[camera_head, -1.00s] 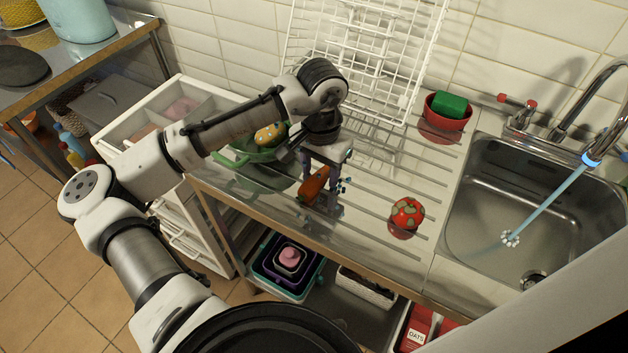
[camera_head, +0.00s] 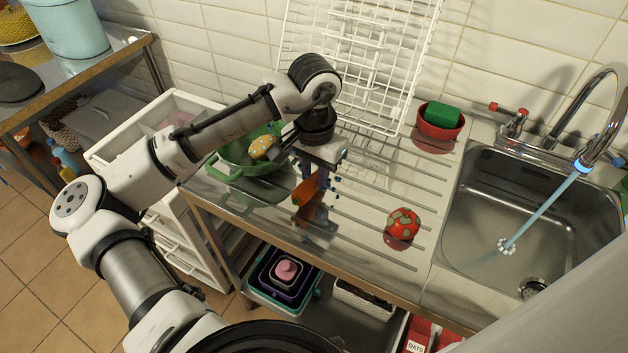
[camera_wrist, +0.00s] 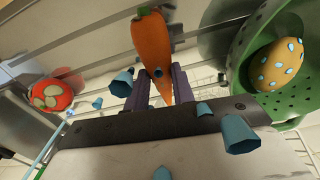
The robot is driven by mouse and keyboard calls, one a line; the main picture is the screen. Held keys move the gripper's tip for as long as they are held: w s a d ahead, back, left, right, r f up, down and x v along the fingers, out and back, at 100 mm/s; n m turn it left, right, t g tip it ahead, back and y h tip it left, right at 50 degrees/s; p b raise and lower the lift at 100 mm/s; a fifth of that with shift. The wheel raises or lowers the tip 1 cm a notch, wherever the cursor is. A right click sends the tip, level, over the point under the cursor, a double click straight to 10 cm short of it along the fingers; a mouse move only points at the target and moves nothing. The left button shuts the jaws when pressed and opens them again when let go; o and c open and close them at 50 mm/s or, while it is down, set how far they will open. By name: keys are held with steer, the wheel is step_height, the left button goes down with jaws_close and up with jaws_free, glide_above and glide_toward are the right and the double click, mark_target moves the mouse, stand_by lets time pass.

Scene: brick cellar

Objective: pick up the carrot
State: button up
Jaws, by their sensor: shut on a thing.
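The orange carrot (camera_head: 304,191) is held between the fingers of my gripper (camera_head: 322,186), over the ribbed steel drainboard. It hangs tilted, with its reflection on the steel below and a small gap that seems to show beneath it. In the wrist view the carrot (camera_wrist: 153,44) stands between the two purple fingers (camera_wrist: 162,88), which are shut on its narrower part. Its thick end points away from the gripper.
A white rack (camera_head: 350,65), a red bowl (camera_head: 438,126) with a green sponge (camera_head: 441,115) and the sink (camera_head: 530,220) are beyond.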

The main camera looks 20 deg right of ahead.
mark_target(315, 178)
step_height(315, 178, up, 17)
steer(key=b, duration=0.1)
